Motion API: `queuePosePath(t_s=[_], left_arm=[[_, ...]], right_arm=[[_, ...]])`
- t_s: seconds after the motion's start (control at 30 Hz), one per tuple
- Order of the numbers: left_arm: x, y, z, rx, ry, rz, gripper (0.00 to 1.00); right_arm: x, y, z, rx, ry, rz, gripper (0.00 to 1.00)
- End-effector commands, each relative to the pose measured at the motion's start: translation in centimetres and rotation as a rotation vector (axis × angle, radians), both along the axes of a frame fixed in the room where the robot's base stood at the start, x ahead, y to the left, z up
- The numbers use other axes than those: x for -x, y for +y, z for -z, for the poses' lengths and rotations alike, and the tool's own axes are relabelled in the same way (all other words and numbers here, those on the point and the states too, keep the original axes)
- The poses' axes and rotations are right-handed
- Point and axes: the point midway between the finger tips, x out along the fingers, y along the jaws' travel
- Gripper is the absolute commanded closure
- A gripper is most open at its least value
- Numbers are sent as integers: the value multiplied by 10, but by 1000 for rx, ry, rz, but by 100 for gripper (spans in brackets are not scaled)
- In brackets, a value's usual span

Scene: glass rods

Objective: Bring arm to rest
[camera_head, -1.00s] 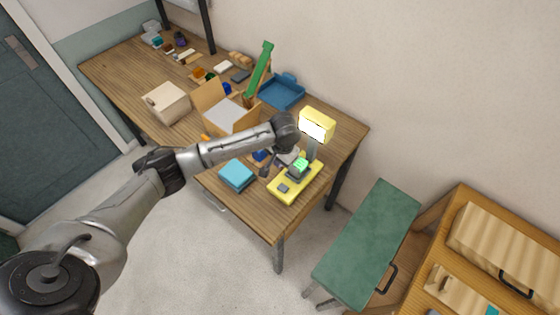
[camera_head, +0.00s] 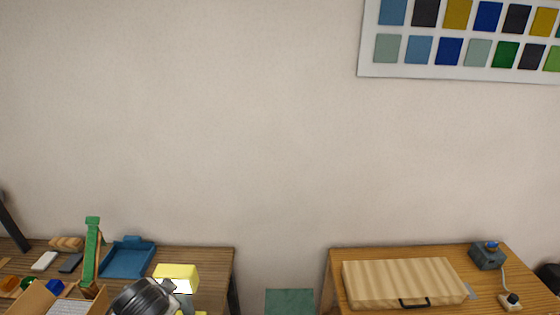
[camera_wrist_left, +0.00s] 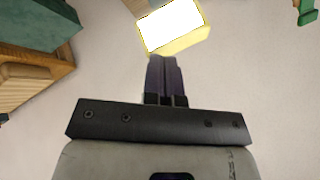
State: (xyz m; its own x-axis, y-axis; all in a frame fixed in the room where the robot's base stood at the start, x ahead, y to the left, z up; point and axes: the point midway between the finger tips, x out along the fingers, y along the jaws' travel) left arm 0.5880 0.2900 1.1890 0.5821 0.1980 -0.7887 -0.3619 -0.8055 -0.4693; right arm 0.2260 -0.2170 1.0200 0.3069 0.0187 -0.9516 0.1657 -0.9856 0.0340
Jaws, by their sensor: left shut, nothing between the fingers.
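My left gripper (camera_wrist_left: 162,75) shows in the left wrist view with its two dark fingers together and nothing between them. Beyond its fingertips is the lit white panel of a yellow lamp (camera_wrist_left: 172,27); I cannot tell the exact gap. In the head view the yellow lamp (camera_head: 176,276) stands on the left table, and a rounded grey part of my left arm shows in front of it at the bottom edge. The left fingers are not visible in the head view. My right gripper is in neither view.
The left table (camera_head: 215,258) holds a blue tray (camera_head: 128,260), an upright green piece (camera_head: 91,250) and an open cardboard box (camera_head: 35,302). A green stool (camera_head: 290,300) stands between the tables. The right table (camera_head: 345,256) bears a wooden case (camera_head: 405,280). A colour chart (camera_head: 460,45) hangs on the wall.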

Motion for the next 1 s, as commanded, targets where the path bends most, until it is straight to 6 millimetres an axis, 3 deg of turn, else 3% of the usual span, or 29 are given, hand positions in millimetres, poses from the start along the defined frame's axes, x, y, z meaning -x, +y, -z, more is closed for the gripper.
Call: queuePosePath(t_s=[0.1,0.2,0.37,0.57,0.9,1.0], left_arm=[[16,-31,-35,16,-142,72,100],[39,-50,-52,54,-232,94,100],[86,-63,-58,147,-299,57,100],[158,-63,-35,274,-247,-56,100],[286,-65,47,390,82,-245,100],[317,-70,62,399,165,-268,100]], right_arm=[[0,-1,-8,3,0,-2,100],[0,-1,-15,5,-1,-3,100],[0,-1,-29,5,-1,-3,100],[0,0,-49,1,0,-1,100],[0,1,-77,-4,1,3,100],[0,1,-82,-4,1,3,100]])
